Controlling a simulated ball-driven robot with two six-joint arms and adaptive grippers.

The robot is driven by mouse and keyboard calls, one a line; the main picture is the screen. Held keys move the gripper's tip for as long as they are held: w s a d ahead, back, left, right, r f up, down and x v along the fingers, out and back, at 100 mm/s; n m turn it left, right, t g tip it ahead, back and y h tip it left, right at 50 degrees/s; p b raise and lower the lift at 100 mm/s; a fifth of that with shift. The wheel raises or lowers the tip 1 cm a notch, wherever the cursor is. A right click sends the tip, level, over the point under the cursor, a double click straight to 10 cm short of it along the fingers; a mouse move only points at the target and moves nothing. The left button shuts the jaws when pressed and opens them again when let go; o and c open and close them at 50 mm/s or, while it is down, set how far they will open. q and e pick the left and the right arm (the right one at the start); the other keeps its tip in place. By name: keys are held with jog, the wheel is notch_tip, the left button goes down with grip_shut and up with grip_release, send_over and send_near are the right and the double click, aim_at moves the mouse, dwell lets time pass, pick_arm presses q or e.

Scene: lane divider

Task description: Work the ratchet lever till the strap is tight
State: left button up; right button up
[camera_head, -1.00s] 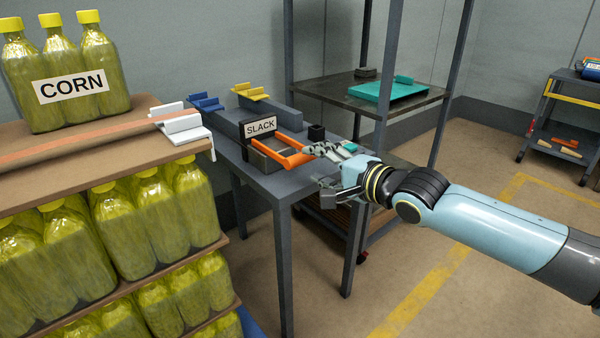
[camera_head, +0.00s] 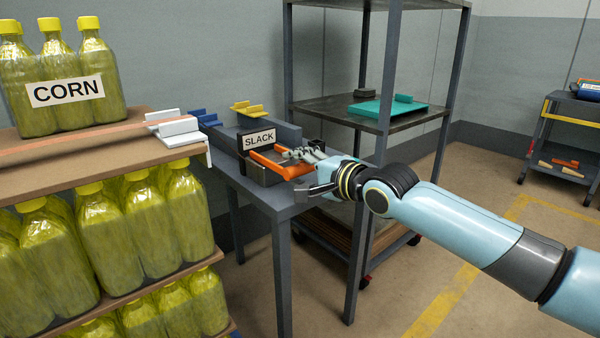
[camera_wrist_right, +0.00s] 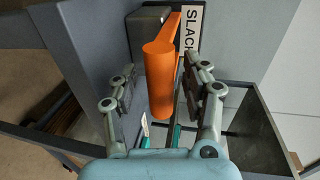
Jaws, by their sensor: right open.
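The ratchet stands on a grey table (camera_head: 288,205), with an orange lever (camera_head: 268,159) and a white sign reading SLACK (camera_head: 258,140). My right gripper (camera_head: 305,172) is open at the lever's right end. In the right wrist view, the lever's round orange grip (camera_wrist_right: 160,80) lies between the two open fingers (camera_wrist_right: 165,95), with a gap visible on the left; contact on the right is unclear. A faded orange strap (camera_head: 75,138) runs across the top of the corn load to a white corner piece (camera_head: 172,128). My left gripper is out of view.
Corn bottles (camera_head: 65,80) fill the stacked load at left. Blue (camera_head: 205,117) and yellow (camera_head: 247,109) pieces sit behind the ratchet. A metal shelf with a teal tray (camera_head: 387,108) stands close behind my right arm.

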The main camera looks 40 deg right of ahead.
grip_shut()
dwell(0.3)
jog(key=shift+f, duration=0.2)
